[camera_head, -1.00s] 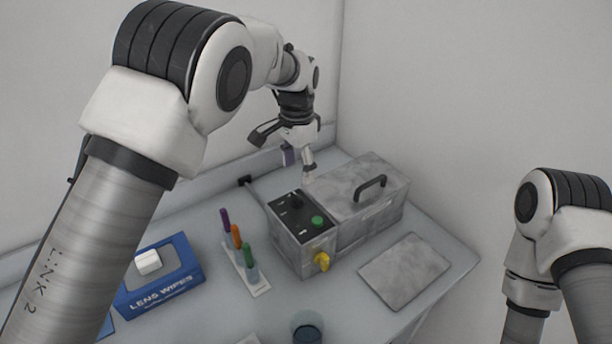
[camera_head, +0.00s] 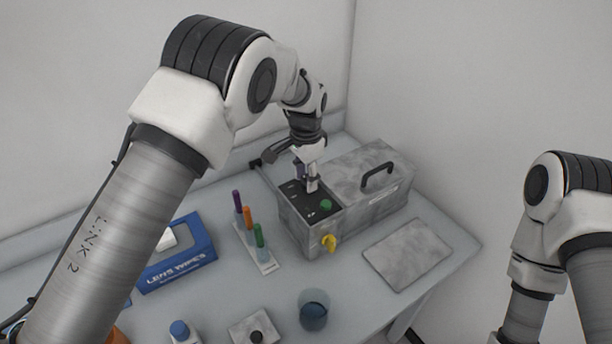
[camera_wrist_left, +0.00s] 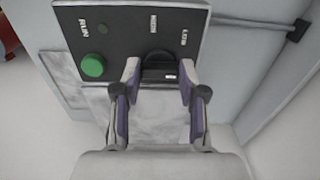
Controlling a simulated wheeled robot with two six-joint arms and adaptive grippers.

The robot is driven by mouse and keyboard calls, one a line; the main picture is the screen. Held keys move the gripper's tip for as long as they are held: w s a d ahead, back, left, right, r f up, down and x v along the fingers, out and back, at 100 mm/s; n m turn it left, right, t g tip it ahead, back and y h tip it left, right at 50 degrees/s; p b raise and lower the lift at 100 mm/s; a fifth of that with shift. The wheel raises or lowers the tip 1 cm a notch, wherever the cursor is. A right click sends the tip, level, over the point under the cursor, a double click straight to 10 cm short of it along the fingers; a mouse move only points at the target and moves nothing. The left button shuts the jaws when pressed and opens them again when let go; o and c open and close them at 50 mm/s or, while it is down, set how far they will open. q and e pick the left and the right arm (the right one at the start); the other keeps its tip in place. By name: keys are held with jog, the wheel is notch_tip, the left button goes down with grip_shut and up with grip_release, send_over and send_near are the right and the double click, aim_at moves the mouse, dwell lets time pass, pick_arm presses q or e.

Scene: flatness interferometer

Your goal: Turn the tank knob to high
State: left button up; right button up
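The tank (camera_head: 325,245) is a grey metal box with a black control panel (camera_head: 329,209) at its left end. A small white mark shows at the knob's lower right. My left gripper (camera_head: 312,186) points down over the panel and hides the knob in the head view. In the left wrist view its fingers (camera_wrist_left: 159,72) are apart, one on each side of the knob; contact is unclear. My right gripper is out of view.
A green button (camera_head: 326,204) is beside the knob, and a yellow tap (camera_head: 329,243) is on the tank's front. A handled lid (camera_head: 352,177) covers the rest. Nearby are a vial rack (camera_head: 268,266), a lens wipes box (camera_head: 178,270) and a grey plate (camera_head: 408,254).

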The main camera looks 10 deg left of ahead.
pick_arm(q)
jog(key=shift+s+f+n, duration=0.1)
jog(key=shift+f+n, duration=0.05)
jog(key=shift+n, duration=0.25)
jog(key=n+p, duration=0.1)
jog(key=n, duration=0.2)
jog(key=shift+d+n, duration=0.1)
jog(key=shift+n, duration=0.2)
jog(key=n, duration=1)
jog(key=shift+f+n, duration=0.1)
jog(key=shift+n, duration=0.3)
jog(key=n, duration=0.4)
jog(key=shift+n, duration=0.4)
